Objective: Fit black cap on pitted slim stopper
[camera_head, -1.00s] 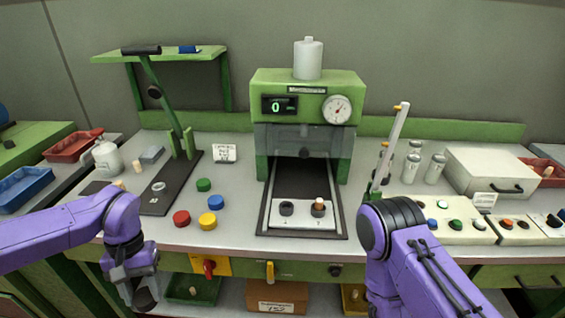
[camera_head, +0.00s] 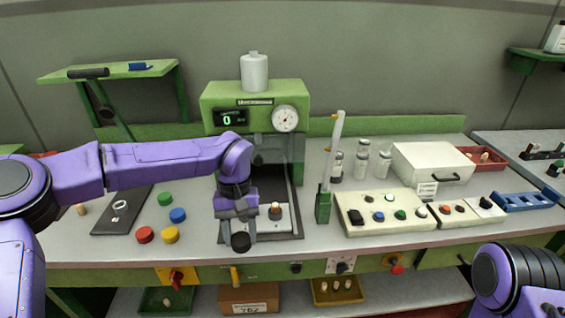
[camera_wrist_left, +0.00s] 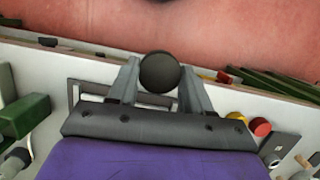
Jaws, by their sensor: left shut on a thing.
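My left gripper (camera_head: 238,228) is shut on a round black cap (camera_head: 240,242), held over the front of the press bed, left of the stopper. The left wrist view shows the cap (camera_wrist_left: 160,72) between the two fingers (camera_wrist_left: 157,82). A light brown cork stopper (camera_head: 276,210) stands in a dark seat on the white plate (camera_head: 286,225) of the press. It is too small to make out pits. My gripper covers the plate's left part. My right arm is at the lower right of the head view; its gripper is out of view.
The green press (camera_head: 292,95) stands behind the plate. Red (camera_head: 144,235), yellow (camera_head: 170,235), green (camera_head: 165,199) and blue (camera_head: 178,215) caps lie to the left.

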